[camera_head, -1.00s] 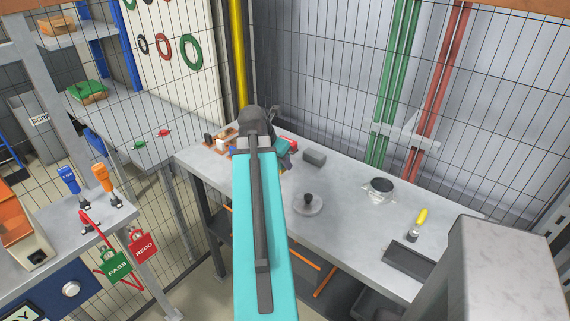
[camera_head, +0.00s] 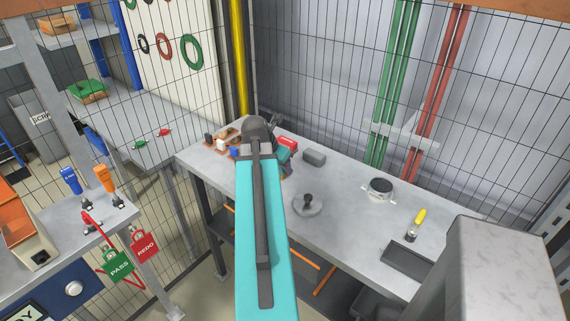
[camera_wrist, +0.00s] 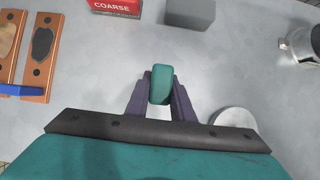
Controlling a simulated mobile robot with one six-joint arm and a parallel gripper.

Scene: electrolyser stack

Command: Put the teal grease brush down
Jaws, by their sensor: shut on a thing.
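The teal grease brush (camera_wrist: 160,84) shows in the wrist view as a teal, rounded block end-on. My gripper (camera_wrist: 160,92) is shut on it, with a dark finger on each side. The grey bench top (camera_wrist: 236,70) lies below the brush. I cannot tell whether the brush touches the bench. In the head view my arm hides most of my gripper, and I cannot make out the brush clearly there.
A red COARSE block (camera_wrist: 114,5), a grey block (camera_wrist: 190,13) and wooden plates (camera_wrist: 38,55) lie beyond. A round disc with a knob (camera_head: 308,205), a metal pot (camera_head: 380,190) and a dark tray (camera_head: 407,257) stand to the right. Bare bench lies between them.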

